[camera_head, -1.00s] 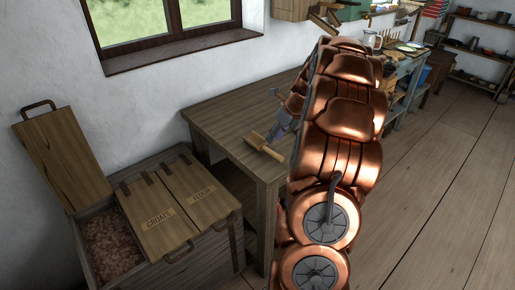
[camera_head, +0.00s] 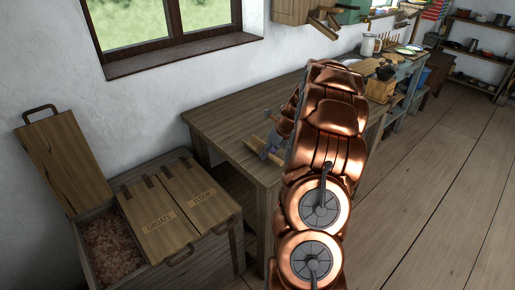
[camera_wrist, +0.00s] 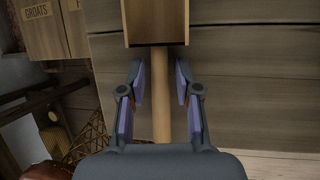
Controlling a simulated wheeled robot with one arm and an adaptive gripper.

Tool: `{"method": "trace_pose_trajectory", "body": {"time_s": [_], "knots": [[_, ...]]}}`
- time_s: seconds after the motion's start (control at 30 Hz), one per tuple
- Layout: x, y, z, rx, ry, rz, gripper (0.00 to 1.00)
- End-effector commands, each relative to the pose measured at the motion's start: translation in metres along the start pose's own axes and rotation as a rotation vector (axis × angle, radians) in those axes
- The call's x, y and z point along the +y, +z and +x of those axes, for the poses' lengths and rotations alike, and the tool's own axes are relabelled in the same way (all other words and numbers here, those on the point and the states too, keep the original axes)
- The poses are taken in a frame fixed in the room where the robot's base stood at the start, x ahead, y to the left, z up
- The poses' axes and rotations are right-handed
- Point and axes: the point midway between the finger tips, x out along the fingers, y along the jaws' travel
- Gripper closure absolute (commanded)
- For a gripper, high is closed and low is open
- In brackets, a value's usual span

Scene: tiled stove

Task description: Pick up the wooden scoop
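The wooden scoop (camera_head: 254,143) lies on the wooden table near its front corner. In the head view my gripper (camera_head: 270,142) is down at it and hides part of it. In the wrist view the scoop's box-shaped bowl (camera_wrist: 156,24) is at the top, and its round handle (camera_wrist: 160,100) runs down towards my palm. My gripper (camera_wrist: 160,82) is open, with one finger on each side of the handle. A gap shows between each finger and the handle. The handle's end is hidden behind my palm.
The table (camera_head: 225,112) is bare to the left and behind. A chest with lids marked groats (camera_head: 158,222) and flour stands at front left, its left compartment open. A workbench (camera_head: 400,75) with kitchen things stands beyond my arm. The floor at right is clear.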

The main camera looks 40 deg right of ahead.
Motion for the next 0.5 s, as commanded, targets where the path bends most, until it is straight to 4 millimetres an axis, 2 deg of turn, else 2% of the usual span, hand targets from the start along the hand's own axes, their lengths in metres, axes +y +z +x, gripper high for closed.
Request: {"method": "trace_pose_trajectory", "body": {"time_s": [0.13, 0.4, 0.5], "knots": [[-0.0003, 0.0002, -0.0005, -0.001, -0.001, 0.0, 0.69], [-0.0005, 0.0002, -0.0007, -0.001, -0.001, 0.0, 0.97], [-0.0004, 0.0001, -0.0007, -0.001, -0.001, 0.0, 1.0]]}}
